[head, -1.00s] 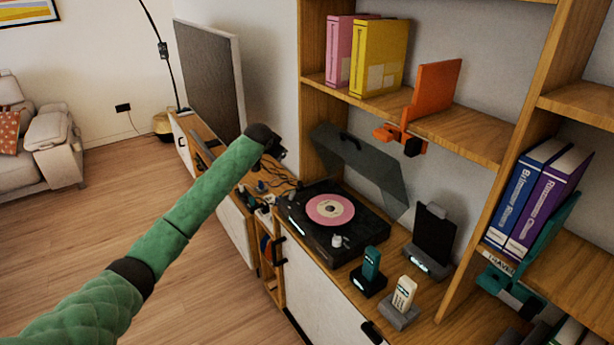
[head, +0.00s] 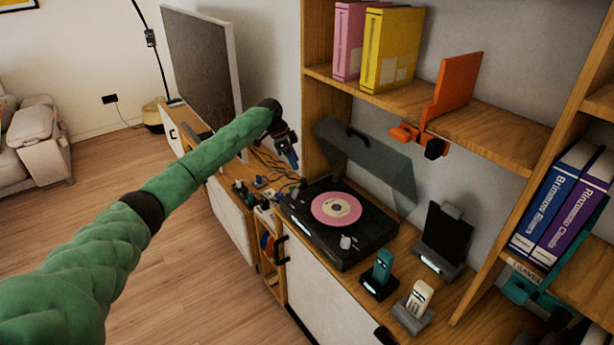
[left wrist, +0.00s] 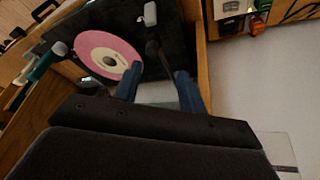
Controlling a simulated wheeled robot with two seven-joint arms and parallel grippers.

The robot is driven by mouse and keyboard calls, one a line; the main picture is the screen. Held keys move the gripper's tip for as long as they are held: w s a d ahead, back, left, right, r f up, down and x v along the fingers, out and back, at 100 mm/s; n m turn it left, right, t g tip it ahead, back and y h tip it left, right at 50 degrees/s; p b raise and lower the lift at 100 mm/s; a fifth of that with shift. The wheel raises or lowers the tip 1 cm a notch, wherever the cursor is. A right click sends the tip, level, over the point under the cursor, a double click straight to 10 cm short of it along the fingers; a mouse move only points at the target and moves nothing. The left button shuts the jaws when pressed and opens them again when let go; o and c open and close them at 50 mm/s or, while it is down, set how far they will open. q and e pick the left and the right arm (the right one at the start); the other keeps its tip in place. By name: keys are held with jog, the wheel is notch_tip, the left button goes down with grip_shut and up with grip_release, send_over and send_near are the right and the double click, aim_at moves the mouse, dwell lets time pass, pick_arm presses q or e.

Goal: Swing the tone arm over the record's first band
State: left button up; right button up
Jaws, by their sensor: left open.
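The black record player (head: 318,238) stands on the wooden cabinet, with a pink record (head: 336,209) on it. In the left wrist view the record (left wrist: 92,44) lies beyond the fingers. A pale grey piece (left wrist: 150,14) with a thin dark bar below it, which looks like the tone arm, shows right of the record. I cannot make out the tone arm clearly in the head view. My right gripper is out of view.
The player's smoky lid (head: 370,160) is raised behind the record. A pale knob (head: 346,242) stands at the player's front. Handsets (head: 383,266) in docks and a dark upright screen (head: 443,236) stand to the right. Cables (head: 270,165) lie left. An orange bookend (head: 455,85) overhangs from the shelf.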

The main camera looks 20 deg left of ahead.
aim_at(303, 179)
pick_arm(q)
jog(key=shift+s+d+f+m+p, duration=0.1)
jog(key=shift+d+f+m+p, duration=0.4)
jog(key=shift+f, duration=0.65)
jog(key=shift+s+d+f+m+p, duration=0.2)
jog(key=shift+d+f+p, duration=0.45)
jog(key=shift+f, duration=0.45)
jog(key=shift+s+d+f+m+p, duration=0.1)
jog(key=shift+d+f+m+p, duration=0.45)
jog(key=shift+f, duration=0.6)
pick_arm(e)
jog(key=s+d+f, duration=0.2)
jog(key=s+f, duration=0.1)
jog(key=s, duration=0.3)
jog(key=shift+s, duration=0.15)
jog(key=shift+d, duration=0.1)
pick_arm(q)
grip_shut()
